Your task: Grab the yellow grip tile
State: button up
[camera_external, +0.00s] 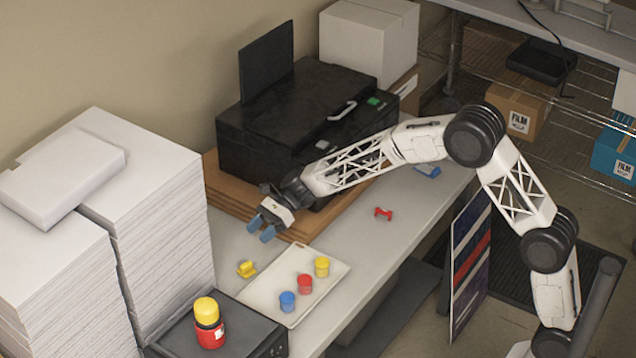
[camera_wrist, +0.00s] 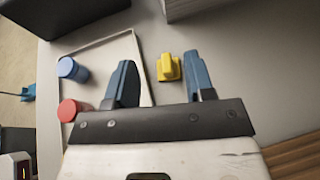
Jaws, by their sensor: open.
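The yellow grip tile (camera_external: 246,269) is a small yellow piece with a raised grip. It lies on the grey table just left of the white tray (camera_external: 272,313). In the wrist view the yellow grip tile (camera_wrist: 168,66) shows between and beyond my two blue fingers, closer to the right one. My gripper (camera_external: 261,226) is open and empty. It hangs above the table, up and to the right of the tile in the external view. The blue fingers also show in the wrist view (camera_wrist: 162,78). I see no contact with the tile.
Blue (camera_external: 288,301), red (camera_external: 305,284) and yellow (camera_external: 322,266) cylinders stand on the tray. A red piece (camera_external: 383,213) lies to the right. A black laminator (camera_external: 290,125) stands behind on brown boards. Paper stacks (camera_external: 160,210) and a black box with a red-yellow bottle (camera_external: 209,325) are at left.

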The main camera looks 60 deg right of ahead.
aim_at(249, 262)
jog(key=shift+f, duration=0.15)
jog(key=shift+f, duration=2.8)
jog(key=shift+f, duration=0.55)
jog(key=shift+x, duration=2.55)
jog(key=shift+d, duration=0.1)
jog(key=shift+c, duration=0.2)
grip_shut()
